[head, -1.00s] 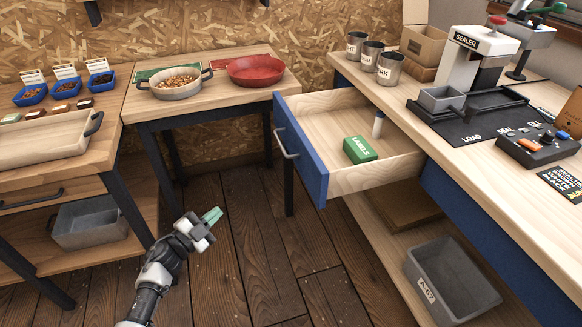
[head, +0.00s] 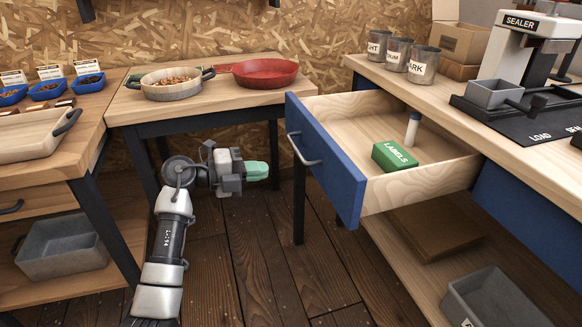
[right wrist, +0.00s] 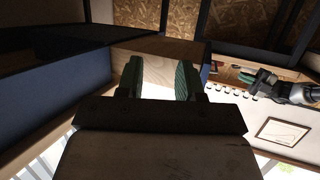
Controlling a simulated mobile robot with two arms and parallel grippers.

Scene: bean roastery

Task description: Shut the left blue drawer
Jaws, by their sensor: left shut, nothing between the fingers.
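The blue drawer (head: 345,188) stands pulled well out of the right-hand bench in the head view, its grey bar handle (head: 303,150) facing left. A green LABELS box (head: 394,156) and a white cylinder (head: 412,129) are inside it. My left gripper (head: 262,171) is shut and empty, left of the drawer front and apart from it, its green fingertips pointing right toward it. My right gripper (right wrist: 160,80) shows only in the right wrist view, its green fingers apart with nothing seen between them. A pale wooden panel and dark blue surfaces lie beyond it.
A side table (head: 205,105) at the back holds a pan of beans (head: 171,91) and a red pan (head: 265,77). The right bench (head: 450,108) carries metal cans and a sealer (head: 520,50). A grey bin (head: 490,300) sits on its lower shelf. Floor left of the drawer is clear.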

